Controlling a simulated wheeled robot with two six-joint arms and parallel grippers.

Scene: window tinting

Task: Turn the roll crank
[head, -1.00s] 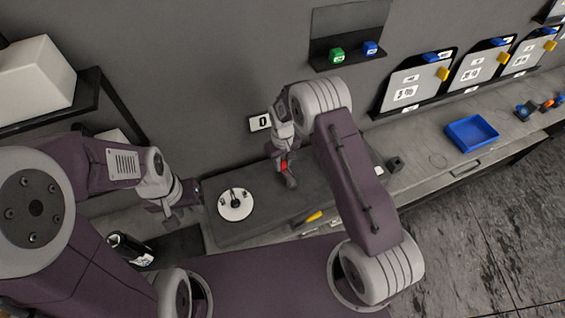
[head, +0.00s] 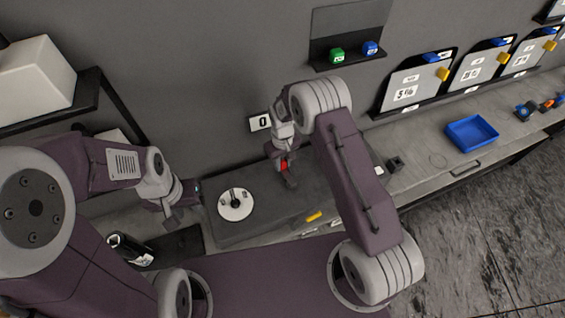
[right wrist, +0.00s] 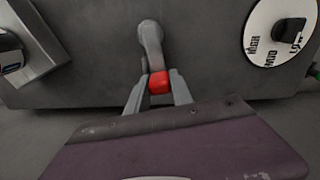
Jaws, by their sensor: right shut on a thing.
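The roll crank (right wrist: 150,38) is a grey lever with a red knob (right wrist: 159,82) at its end, on the dark grey machine top (right wrist: 100,60). My right gripper (right wrist: 159,88) is shut on the red knob, with one finger on each side of it. In the head view the red knob (head: 284,166) shows just under my right gripper, partly hidden by it. A white counter plate (head: 260,122) reading 0 is on the wall behind. My left gripper (head: 172,207) hangs at the left end of the machine, away from the crank; its finger gap is unclear.
A white dial (head: 235,204) with a black knob lies left of the crank; it also shows in the right wrist view (right wrist: 268,45). A blue tray (head: 472,133) and a small dark block (head: 395,163) are on the bench to the right. Framed panels (head: 410,88) line the wall.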

